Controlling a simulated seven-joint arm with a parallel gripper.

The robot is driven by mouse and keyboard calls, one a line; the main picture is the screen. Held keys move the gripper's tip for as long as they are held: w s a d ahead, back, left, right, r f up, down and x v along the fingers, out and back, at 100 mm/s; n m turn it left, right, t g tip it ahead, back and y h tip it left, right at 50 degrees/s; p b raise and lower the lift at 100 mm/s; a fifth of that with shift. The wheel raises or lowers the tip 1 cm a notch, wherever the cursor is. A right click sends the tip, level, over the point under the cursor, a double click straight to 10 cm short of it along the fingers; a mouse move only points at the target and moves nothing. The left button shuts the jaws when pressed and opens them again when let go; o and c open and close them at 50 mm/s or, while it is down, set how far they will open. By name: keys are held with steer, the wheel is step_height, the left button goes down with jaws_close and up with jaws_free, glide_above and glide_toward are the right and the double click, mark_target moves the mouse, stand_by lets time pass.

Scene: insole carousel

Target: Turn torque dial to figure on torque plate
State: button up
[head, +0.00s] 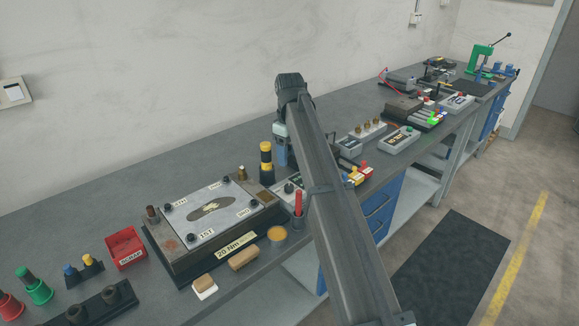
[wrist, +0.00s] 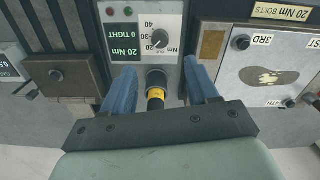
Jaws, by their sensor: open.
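The torque dial (wrist: 158,38) is a black round knob on a pale panel with a printed Nm scale; 30 and 40 are readable, its exact setting is not. A green display (wrist: 124,41) beside it reads 20 Nm, 0 TIGHT. The torque plate (wrist: 283,12) is a cream label reading 20 Nm; it also shows on the fixture's front in the head view (head: 236,246). My gripper (wrist: 158,72) is open, its blue fingers spread either side of a yellow-and-black upright tool (wrist: 155,95), short of the dial in the picture. In the head view my gripper (head: 281,153) is partly hidden by my arm.
The insole fixture (head: 165,228) stands left of the dial panel, with bolts at its corners. The yellow-black tool (head: 266,160) stands close to my gripper. A red-handled tool in a cup (head: 298,208) is in front. A red bin (head: 125,247) lies further left.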

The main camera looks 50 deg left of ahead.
steer(key=shift+r, duration=1.2)
